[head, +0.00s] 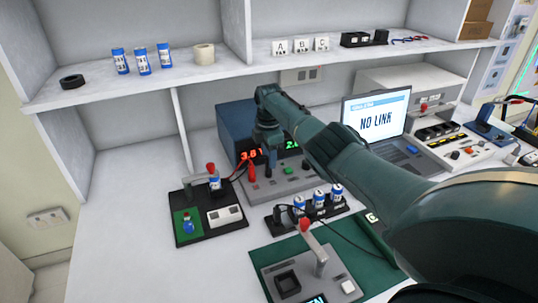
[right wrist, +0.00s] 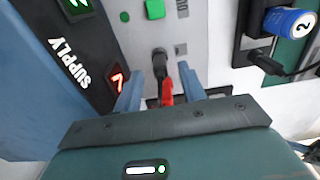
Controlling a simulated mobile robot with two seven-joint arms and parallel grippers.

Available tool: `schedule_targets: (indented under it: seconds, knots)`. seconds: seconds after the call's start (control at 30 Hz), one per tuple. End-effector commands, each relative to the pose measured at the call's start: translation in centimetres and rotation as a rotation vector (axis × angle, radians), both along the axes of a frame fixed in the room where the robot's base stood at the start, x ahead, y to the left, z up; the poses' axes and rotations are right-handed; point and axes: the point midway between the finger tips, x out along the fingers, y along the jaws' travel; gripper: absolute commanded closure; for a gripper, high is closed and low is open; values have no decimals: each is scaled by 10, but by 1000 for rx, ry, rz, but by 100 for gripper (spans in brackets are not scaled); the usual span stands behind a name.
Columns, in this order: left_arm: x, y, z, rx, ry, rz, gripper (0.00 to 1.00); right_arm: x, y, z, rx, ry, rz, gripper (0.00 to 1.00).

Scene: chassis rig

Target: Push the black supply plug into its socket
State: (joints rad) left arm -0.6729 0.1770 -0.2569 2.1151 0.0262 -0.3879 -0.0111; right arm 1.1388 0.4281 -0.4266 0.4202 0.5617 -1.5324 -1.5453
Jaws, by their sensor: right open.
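The supply (head: 235,130) is a dark blue box with red and green digits and a grey front panel (head: 285,185). My right gripper (head: 266,150) is over that panel, pointing down. In the right wrist view its two blue fingers (right wrist: 160,76) are open, one on each side of the black plug (right wrist: 160,64). The plug stands at the grey panel; I cannot tell how deep it sits, and its socket is hidden. A red plug (right wrist: 167,90) is close beside it, nearer the palm; red also shows in the head view (head: 251,171). My left gripper is not in view.
A laptop (head: 375,118) reading "NO LINK" stands right of my arm. A black board (head: 208,212) is to the left, a holder with blue cells (head: 318,200) in front, and a grey fixture (head: 300,275) on a green mat nearer. A shelf (head: 230,75) runs above.

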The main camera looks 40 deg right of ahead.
Motion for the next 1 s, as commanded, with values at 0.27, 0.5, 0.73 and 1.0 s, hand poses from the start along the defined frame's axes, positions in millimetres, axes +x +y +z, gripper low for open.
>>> schedule_targets:
  seconds: [0.27, 0.5, 0.73, 1.0]
  knots:
    - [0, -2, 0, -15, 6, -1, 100, 0, 0, 0, 0, 0, 0, 59]
    - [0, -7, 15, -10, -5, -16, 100, 0, -1, 57, -2, -6, 0, 59]
    - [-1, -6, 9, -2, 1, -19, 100, 0, 0, 105, 0, -5, 1, 59]
    - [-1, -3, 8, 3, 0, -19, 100, -1, 0, 132, 0, -3, 0, 59]
